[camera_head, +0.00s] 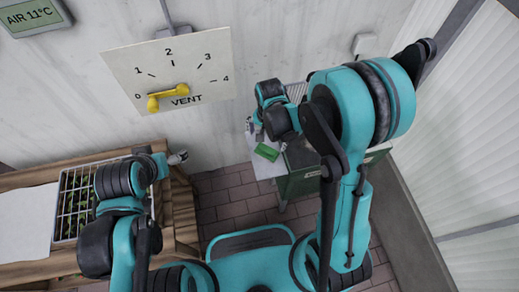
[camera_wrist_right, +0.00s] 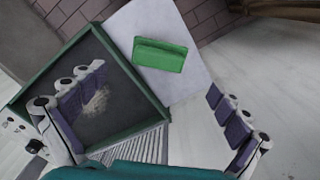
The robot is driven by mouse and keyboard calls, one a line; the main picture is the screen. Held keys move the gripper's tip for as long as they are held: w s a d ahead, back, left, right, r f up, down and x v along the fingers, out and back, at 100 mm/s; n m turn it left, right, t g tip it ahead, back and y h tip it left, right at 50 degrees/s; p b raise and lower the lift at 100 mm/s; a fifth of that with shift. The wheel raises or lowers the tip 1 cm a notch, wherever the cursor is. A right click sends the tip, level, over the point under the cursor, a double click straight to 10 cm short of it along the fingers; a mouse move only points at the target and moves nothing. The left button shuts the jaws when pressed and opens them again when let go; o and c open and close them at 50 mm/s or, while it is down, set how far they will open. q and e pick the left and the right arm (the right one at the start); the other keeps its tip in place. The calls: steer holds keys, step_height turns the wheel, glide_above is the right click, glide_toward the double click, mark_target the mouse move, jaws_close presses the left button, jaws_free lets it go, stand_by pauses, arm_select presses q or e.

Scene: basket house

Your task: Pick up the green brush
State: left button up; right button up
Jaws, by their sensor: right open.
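The green brush (camera_head: 266,152) lies on a white panel (camera_head: 262,169) beside a green-sided cabinet. In the right wrist view the brush (camera_wrist_right: 160,55) is a green block lying across the white panel (camera_wrist_right: 190,85). My right gripper (camera_head: 258,130) is just behind the brush in the head view. In the right wrist view my right gripper (camera_wrist_right: 158,112) is open and empty, its padded fingers wide apart, with the brush ahead between them. My left gripper (camera_head: 178,158) is over the right end of the wooden bench, far from the brush; its fingers are too small to read.
The green cabinet (camera_head: 299,185) has a raised rim and a dark recess (camera_wrist_right: 95,90) holding pale fibres. A wooden bench (camera_head: 30,180) with a seedling tray (camera_head: 66,205) is at left. A vent dial (camera_head: 205,60) with a yellow handle is on the wall. Brick floor (camera_head: 225,200) is clear.

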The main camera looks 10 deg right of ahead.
mark_target(267, 149)
step_height(267, 149, down, 3)
steer(key=shift+r+b, duration=0.1)
steer(key=shift+b, duration=0.5)
step_height(267, 149, down, 5)
steer(key=b, duration=0.2)
steer(key=shift+d+b, duration=0.1)
steer(key=shift+b, duration=0.3)
steer(key=shift+c, duration=0.6)
steer(key=shift+s, duration=0.1)
steer(key=c, duration=1.2)
steer(key=shift+o, duration=0.2)
